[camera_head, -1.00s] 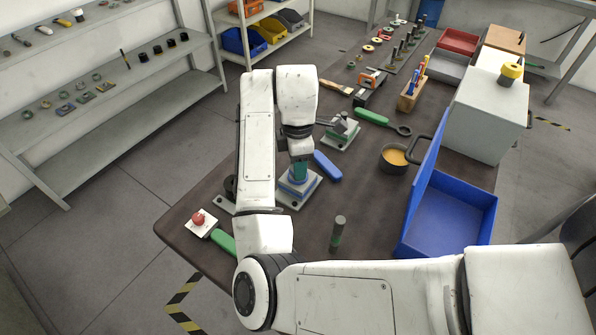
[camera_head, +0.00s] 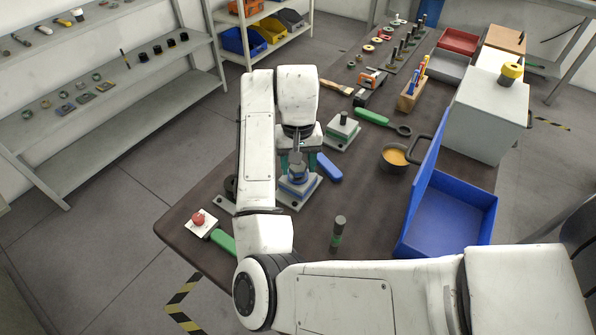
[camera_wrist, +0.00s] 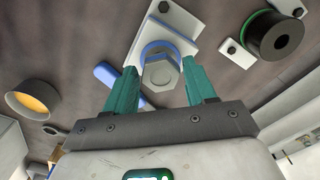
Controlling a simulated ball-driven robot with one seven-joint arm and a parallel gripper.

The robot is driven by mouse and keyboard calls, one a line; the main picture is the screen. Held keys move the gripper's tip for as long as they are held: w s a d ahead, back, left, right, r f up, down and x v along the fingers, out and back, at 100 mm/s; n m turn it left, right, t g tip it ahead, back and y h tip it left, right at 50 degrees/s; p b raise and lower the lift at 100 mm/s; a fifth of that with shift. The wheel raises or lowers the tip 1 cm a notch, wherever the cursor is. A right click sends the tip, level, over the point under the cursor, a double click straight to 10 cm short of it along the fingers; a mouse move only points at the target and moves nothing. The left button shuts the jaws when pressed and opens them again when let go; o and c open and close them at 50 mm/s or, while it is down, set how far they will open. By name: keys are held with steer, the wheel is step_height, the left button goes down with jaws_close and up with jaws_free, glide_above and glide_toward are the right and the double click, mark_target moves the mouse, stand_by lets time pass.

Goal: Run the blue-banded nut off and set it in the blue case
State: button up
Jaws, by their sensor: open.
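The blue-banded nut (camera_wrist: 160,73) is a grey hex piece with a blue ring behind it. It stands on a pale, blue-edged mounting plate (camera_wrist: 176,27); the same fixture shows in the head view (camera_head: 298,190). My gripper (camera_wrist: 160,88) has teal fingers spread wide, one on each side of the nut, with gaps visible; in the head view, the gripper (camera_head: 298,168) is over this fixture. The fingers hold nothing. The blue case (camera_head: 450,212) stands open and looks empty at the right of the bench, its lid raised on the left side.
A blue-handled tool (camera_head: 328,167) lies right beside the fixture. Another post on a plate (camera_head: 343,131) stands behind it. A pot (camera_head: 395,158), a green-banded post (camera_head: 338,231) and a red button box (camera_head: 201,223) are also on the bench.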

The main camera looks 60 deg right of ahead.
steer(key=m, duration=0.5)
steer(key=shift+r+p, duration=0.15)
steer(key=shift+p, duration=0.25)
